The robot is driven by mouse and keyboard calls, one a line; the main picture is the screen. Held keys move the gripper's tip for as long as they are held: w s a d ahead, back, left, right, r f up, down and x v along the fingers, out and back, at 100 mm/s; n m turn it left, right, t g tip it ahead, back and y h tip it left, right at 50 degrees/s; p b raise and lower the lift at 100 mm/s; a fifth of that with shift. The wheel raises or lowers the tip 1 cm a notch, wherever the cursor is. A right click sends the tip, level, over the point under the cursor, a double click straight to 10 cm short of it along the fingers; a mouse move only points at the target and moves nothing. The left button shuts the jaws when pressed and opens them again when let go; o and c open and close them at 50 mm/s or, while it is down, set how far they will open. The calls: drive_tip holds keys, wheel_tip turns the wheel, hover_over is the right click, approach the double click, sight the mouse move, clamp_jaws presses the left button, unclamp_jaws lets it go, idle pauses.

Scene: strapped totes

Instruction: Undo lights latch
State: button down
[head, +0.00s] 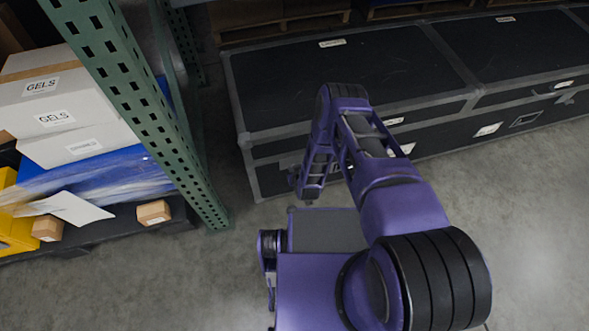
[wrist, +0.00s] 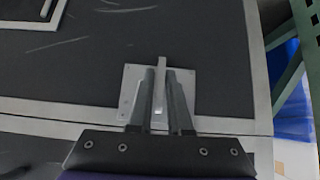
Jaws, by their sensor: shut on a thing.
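In the wrist view my gripper (wrist: 160,82) is shut on the narrow upright lever of a latch (wrist: 161,64). The latch's pale metal plate (wrist: 130,92) lies on the dark face of a case, close to its metal edging, with a finger on each side of the lever. In the head view the long black case (head: 350,70) with grey metal edges has its lid down. A small white label (head: 332,43) on its lid is too small to read. My arm hides the gripped latch in the head view.
A second black case (head: 530,55) adjoins on the right. A green perforated rack post (head: 130,90) stands close on the left, beside white boxes (head: 60,100) and a blue wrapped load (head: 110,175) on a pallet. Bare concrete floor (head: 530,220) lies in front at right.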

drive_tip(key=c, duration=1)
unclamp_jaws()
drive_tip(key=shift+o, duration=0.2)
drive_tip(key=shift+r, duration=0.1)
